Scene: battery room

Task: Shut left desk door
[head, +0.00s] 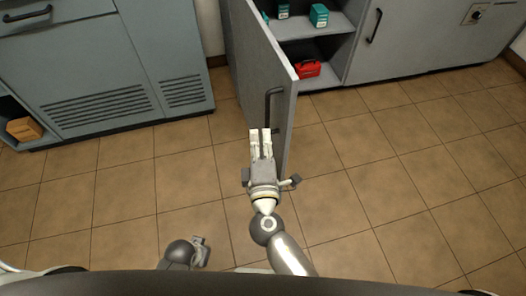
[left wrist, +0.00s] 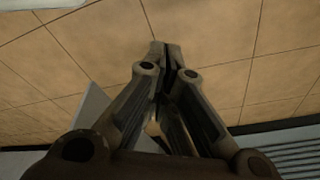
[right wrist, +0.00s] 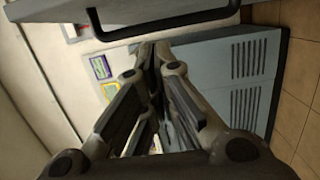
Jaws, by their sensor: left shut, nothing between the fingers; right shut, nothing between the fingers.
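The left desk door (head: 262,70) is a grey panel standing wide open, swung out toward me from the desk. Its dark bar handle (head: 269,104) is on its left-hand face near the free edge. My right gripper (head: 260,132) is shut and empty, just below the handle in the picture; I cannot tell whether it touches the door. In the right wrist view the handle (right wrist: 185,27) crosses the top, beyond the closed fingertips (right wrist: 160,48). My left gripper is shut and empty over the floor in the left wrist view (left wrist: 166,48), low and away from the door.
The open desk compartment has a shelf (head: 335,24) with teal boxes (head: 319,15) and a red box (head: 308,69) below. A closed grey desk front (head: 430,40) is at right. A vented blue-grey cabinet (head: 100,75) stands at left. The tiled floor (head: 390,190) is clear.

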